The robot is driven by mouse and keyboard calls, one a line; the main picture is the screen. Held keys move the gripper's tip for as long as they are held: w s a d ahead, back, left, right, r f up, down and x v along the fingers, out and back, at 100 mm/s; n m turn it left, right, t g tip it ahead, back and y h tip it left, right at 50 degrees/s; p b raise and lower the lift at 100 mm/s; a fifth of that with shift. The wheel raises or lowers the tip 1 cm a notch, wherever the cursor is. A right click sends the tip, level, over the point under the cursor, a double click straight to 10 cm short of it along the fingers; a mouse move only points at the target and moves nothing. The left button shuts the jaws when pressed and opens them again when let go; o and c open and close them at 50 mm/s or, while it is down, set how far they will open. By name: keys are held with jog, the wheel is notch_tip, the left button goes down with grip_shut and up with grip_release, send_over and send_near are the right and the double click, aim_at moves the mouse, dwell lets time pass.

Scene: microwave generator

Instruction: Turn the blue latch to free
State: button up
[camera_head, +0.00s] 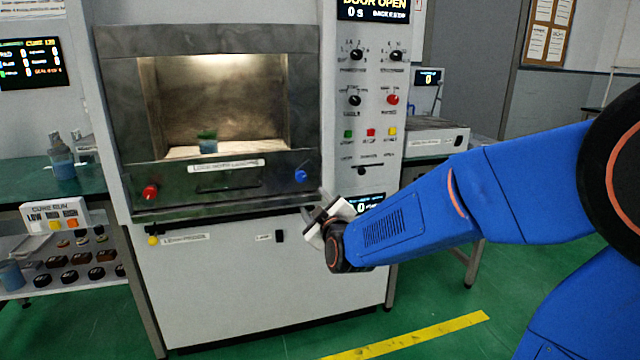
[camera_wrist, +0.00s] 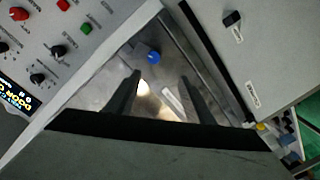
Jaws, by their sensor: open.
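The blue latch (camera_head: 301,175) is a small knob at the right end of the metal front below the lit chamber opening. It also shows in the wrist view (camera_wrist: 153,57), above and between the two dark fingertips. My gripper (camera_head: 322,208) is in front of the machine, just below and to the right of the blue latch in the head view. In the wrist view my gripper (camera_wrist: 158,82) has its fingers spread apart with nothing between them, and it appears apart from the latch.
A red knob (camera_head: 150,192) sits at the left end of the same front. A small green-topped container (camera_head: 207,142) stands inside the lit chamber. A control panel (camera_head: 372,100) with knobs and buttons rises on the right. A yellow knob (camera_head: 153,240) is at lower left.

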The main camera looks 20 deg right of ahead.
send_near(302, 178)
jog(key=shift+t, duration=0.3)
jog(key=w, duration=0.8)
jog(key=shift+w+a+f, duration=0.1)
jog(key=shift+w+f, duration=0.15)
jog(key=shift+w, duration=0.15)
jog(key=c, duration=1)
